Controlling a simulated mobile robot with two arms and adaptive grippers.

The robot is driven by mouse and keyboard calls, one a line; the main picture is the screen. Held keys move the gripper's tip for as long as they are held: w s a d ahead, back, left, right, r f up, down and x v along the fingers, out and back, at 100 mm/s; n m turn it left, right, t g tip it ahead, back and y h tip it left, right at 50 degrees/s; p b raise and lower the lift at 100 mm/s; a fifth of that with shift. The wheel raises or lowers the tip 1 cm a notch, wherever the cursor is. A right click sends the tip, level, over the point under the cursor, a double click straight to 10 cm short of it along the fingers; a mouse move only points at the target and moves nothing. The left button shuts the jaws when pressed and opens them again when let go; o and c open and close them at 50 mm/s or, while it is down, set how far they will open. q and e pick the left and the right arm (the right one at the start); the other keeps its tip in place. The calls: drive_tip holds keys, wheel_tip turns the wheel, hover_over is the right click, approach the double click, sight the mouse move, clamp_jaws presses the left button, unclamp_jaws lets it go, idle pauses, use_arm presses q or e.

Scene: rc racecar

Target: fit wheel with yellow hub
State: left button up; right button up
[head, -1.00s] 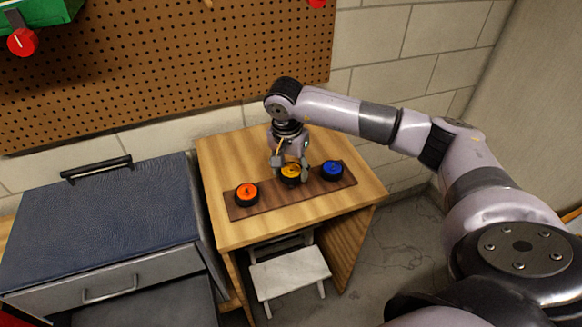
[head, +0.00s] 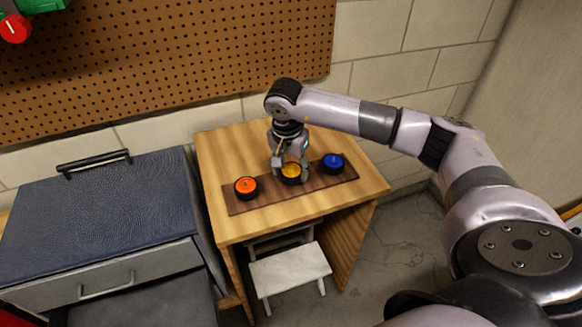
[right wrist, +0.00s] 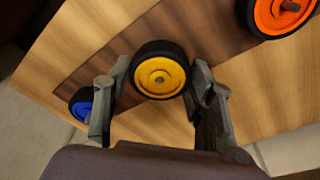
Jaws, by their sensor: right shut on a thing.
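The wheel with the yellow hub (head: 291,171) has a black tyre and sits between the orange-hub and blue-hub wheels on a dark brown board. It also shows in the right wrist view (right wrist: 160,77), between my fingers. My right gripper (head: 291,168) reaches down from above and is shut on this wheel, one finger on each side of the tyre. The right gripper also fills the lower right wrist view (right wrist: 158,95). I cannot tell whether the wheel is lifted off the board. My left gripper is not in view.
The orange-hub wheel (head: 246,187) and blue-hub wheel (head: 333,163) stand close by on the dark board (head: 265,203). The board lies on a wooden table (head: 225,150). A blue-topped cabinet (head: 100,210) is at left, a white stool (head: 290,272) below, a pegboard wall (head: 170,70) behind.

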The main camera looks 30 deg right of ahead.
sight(289, 175)
drive_tip(key=shift+f+b, duration=0.35)
drive_tip(key=shift+f, duration=0.15)
drive_tip(key=o, duration=1.1)
drive_tip(key=r, duration=0.4)
drive_tip(key=a+r, duration=0.1)
drive_tip(key=r, duration=0.7)
drive_tip(key=shift+s+a, duration=0.15)
drive_tip(key=shift+s, duration=0.2)
drive_tip(key=shift+s+f, duration=0.1)
